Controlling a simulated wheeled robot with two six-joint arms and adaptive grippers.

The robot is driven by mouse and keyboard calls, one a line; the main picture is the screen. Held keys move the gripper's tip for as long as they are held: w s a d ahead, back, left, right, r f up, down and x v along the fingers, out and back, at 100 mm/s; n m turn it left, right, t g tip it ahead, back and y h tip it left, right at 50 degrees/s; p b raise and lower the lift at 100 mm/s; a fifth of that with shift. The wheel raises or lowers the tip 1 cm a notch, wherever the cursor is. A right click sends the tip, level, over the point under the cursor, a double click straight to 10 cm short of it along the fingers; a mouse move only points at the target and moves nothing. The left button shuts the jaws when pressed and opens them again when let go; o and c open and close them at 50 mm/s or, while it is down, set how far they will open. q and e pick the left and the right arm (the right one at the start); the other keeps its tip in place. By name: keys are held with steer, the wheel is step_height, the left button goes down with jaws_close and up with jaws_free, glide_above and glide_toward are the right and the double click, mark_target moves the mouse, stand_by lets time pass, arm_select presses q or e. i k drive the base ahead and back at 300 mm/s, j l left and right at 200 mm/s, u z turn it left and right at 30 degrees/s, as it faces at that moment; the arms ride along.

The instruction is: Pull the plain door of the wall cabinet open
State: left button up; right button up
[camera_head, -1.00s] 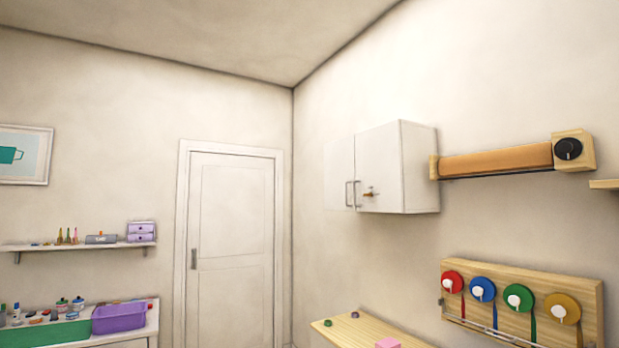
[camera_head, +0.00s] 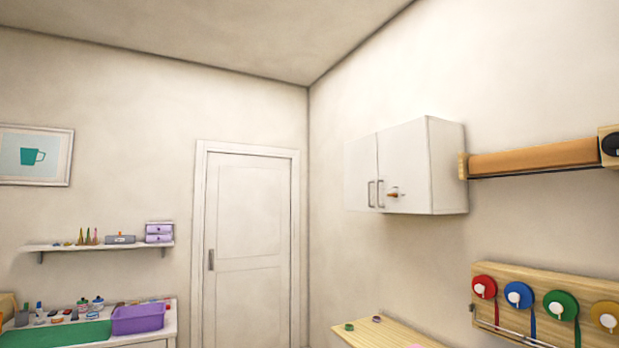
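The white wall cabinet (camera_head: 447,165) hangs on the right-hand wall, right of the middle of the head view. Its two doors look shut. The left door (camera_head: 360,172) is plain apart from a thin vertical bar handle (camera_head: 371,194). The right door (camera_head: 404,160) has a similar handle (camera_head: 380,193) and a small brown and metal fitting (camera_head: 396,194) beside it. Neither of my grippers shows in the view.
A wooden counter (camera_head: 390,335) with small items stands below the cabinet. A brown roll (camera_head: 535,157) is mounted right of it, above a rack of coloured discs (camera_head: 545,294). A room door (camera_head: 250,240) is at the back; a purple bin (camera_head: 138,319) stands left.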

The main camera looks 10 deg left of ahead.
mark_target(361, 155)
steer(key=i+j+u, duration=0.4)
steer(key=i, duration=0.55)
steer(key=i+u, duration=0.4)
steer(key=i, duration=0.55)
steer(key=i+z, duration=0.2)
steer(key=i, duration=0.25)
steer(key=i+j+z, duration=0.15)
steer(key=i, duration=0.25)
steer(key=i+j+z, duration=0.2)
steer(key=i, duration=0.25)
steer(key=i+j+z, duration=0.15)
steer(key=i+j, duration=0.15)
steer(key=i+j+z, duration=0.25)
steer(key=z, duration=0.2)
steer(key=i+j+z, duration=0.65)
steer(key=z, duration=0.3)
steer(key=i+j+z, duration=0.1)
steer(key=j+z, duration=0.35)
steer(key=j, duration=0.15)
steer(key=j+z, duration=0.1)
steer(key=j, duration=0.35)
